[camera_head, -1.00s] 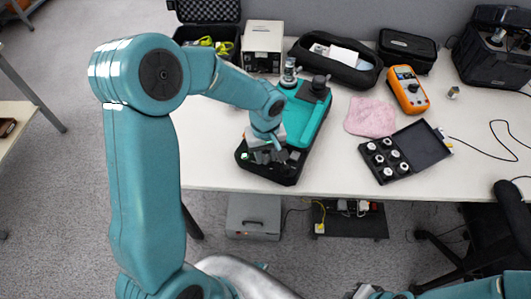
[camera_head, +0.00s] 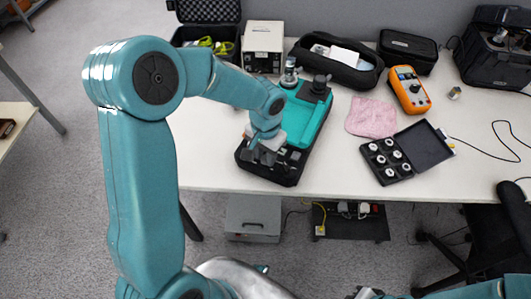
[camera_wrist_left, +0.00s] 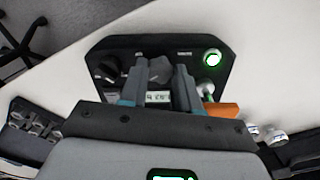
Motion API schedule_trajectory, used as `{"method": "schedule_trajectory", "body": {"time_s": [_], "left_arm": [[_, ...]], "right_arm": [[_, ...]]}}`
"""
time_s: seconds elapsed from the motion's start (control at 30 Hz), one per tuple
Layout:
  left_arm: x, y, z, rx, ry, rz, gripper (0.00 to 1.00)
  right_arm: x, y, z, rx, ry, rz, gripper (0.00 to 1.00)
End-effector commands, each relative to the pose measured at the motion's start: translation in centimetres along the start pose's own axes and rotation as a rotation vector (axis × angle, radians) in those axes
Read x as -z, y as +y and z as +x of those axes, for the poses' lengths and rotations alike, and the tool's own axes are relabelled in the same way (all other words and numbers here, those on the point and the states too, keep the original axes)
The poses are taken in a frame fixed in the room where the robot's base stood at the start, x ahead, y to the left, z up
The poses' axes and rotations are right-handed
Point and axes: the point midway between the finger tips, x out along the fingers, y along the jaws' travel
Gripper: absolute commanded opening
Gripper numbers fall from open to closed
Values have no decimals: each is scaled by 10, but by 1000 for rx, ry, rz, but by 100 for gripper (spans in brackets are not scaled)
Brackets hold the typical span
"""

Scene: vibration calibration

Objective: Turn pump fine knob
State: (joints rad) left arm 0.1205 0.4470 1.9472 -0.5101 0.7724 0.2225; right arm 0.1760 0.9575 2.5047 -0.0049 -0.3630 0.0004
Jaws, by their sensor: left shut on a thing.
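The pump (camera_head: 309,122) is a teal and black unit lying on the white table, its front panel toward me. In the left wrist view its black panel (camera_wrist_left: 190,48) shows a dark knob (camera_wrist_left: 104,70) at left, a grey lobed knob (camera_wrist_left: 160,69) in the middle, a green-lit button (camera_wrist_left: 211,57) at right and a small display (camera_wrist_left: 158,97). My left gripper (camera_head: 263,155) is at the panel; in the wrist view its fingertips (camera_wrist_left: 160,72) are shut on the grey middle knob. The knob labels are too small to read. My right gripper (camera_head: 369,293) shows only partly at the bottom edge.
Right of the pump are a pink cloth (camera_head: 371,118), an orange multimeter (camera_head: 409,89) and an open case of round weights (camera_head: 386,161). Behind stand a beige box (camera_head: 262,47) and a black pouch (camera_head: 336,60). The front left of the table is clear.

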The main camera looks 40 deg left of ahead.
Motion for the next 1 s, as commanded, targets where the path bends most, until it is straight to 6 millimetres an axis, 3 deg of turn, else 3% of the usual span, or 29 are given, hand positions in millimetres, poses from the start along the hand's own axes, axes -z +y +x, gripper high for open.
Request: {"method": "schedule_trajectory", "body": {"time_s": [0.6, 1.0], "left_arm": [[1, 0, -2, 1, 5, 577, 1], [1, 0, -1, 2, 5, 850, 1]], "right_arm": [[0, -3, -10, 0, 0, 0, 0], [0, -6, -16, 0, 0, 0, 0]]}}
